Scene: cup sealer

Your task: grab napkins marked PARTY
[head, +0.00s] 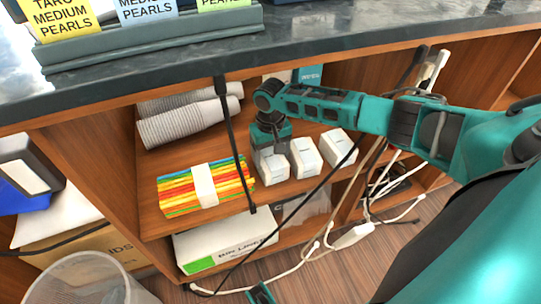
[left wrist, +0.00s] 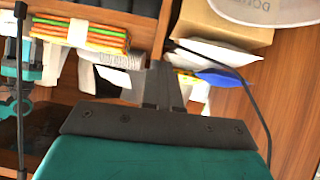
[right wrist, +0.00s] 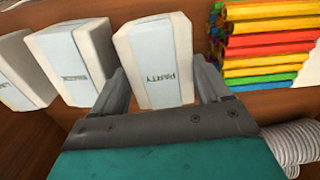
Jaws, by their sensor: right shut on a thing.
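The napkin pack marked PARTY (right wrist: 158,62) is a white block with a grey-blue band, standing between the fingers of my right gripper (right wrist: 163,84). In the head view it is the leftmost white pack (head: 271,168) on the cabinet shelf, and my right gripper (head: 270,142) reaches down onto it from above. My right gripper is shut on this pack, which still appears to be at shelf level. My left gripper (left wrist: 163,84) shows its fingers together with nothing between them; in the head view only a teal bit of that arm shows at the bottom edge.
Two similar white packs (head: 305,158) (head: 338,146) stand to the right. A striped colourful stack with a white band (head: 204,186) lies to the left. Sleeves of cups (head: 190,122) lie behind. Black cables hang before the shelf; the counter (head: 330,45) overhangs it. A white box (head: 222,245) sits below.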

